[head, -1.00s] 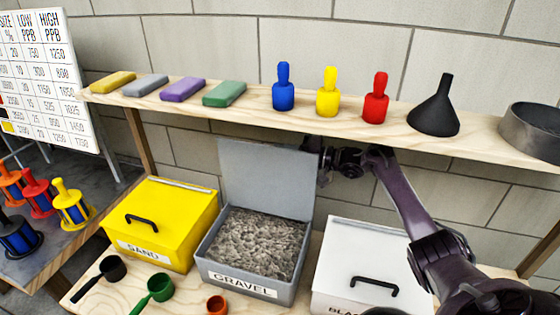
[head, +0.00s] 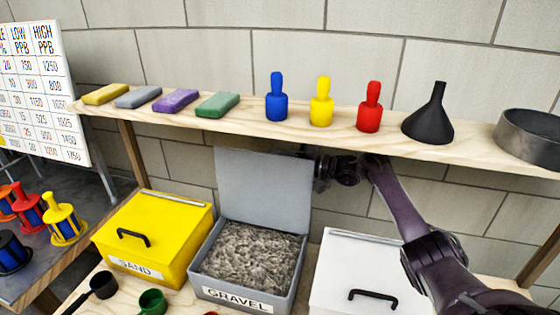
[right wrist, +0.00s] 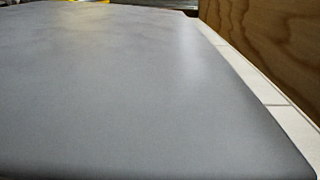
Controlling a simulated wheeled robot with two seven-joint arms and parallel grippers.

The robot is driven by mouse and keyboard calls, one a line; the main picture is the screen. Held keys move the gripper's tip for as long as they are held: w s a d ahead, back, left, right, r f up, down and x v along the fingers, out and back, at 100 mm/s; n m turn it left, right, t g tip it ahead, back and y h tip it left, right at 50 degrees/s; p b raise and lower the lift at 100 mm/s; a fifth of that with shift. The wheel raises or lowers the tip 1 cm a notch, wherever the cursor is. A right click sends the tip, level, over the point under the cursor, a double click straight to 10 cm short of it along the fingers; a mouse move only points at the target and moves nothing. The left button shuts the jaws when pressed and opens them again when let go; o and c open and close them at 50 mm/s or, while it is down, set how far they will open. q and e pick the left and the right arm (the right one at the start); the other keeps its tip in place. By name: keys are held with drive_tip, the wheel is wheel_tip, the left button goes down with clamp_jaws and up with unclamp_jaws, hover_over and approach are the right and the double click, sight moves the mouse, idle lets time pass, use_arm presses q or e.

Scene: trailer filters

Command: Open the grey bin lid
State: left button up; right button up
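The grey bin (head: 290,278), labelled GRAVEL, stands on the wooden bench and is full of grey gravel (head: 250,254). Its grey lid (head: 262,185) stands upright at the back, swung wide open. My right gripper (head: 318,170) is at the lid's upper right edge, just under the shelf; its fingers are mostly hidden. In the right wrist view the grey lid surface (right wrist: 140,95) fills most of the picture and no fingers show. I cannot tell whether the gripper touches the lid. My left gripper is not in view.
A wooden shelf (head: 330,140) with blocks, bottles, a black funnel (head: 430,122) and a dark ring runs just above my right gripper. A shut yellow SAND bin (head: 165,235) stands left, a shut white bin (head: 365,260) right. Scoops (head: 103,285) lie in front.

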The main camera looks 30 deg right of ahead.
sight(308, 165)
drive_tip(key=shift+s+d+f, duration=0.1)
drive_tip(key=shift+s+d, duration=0.15)
drive_tip(key=shift+s, duration=0.1)
drive_tip(key=b+v, duration=0.1)
drive_tip(key=v, duration=0.6)
drive_tip(key=shift+b, duration=0.3)
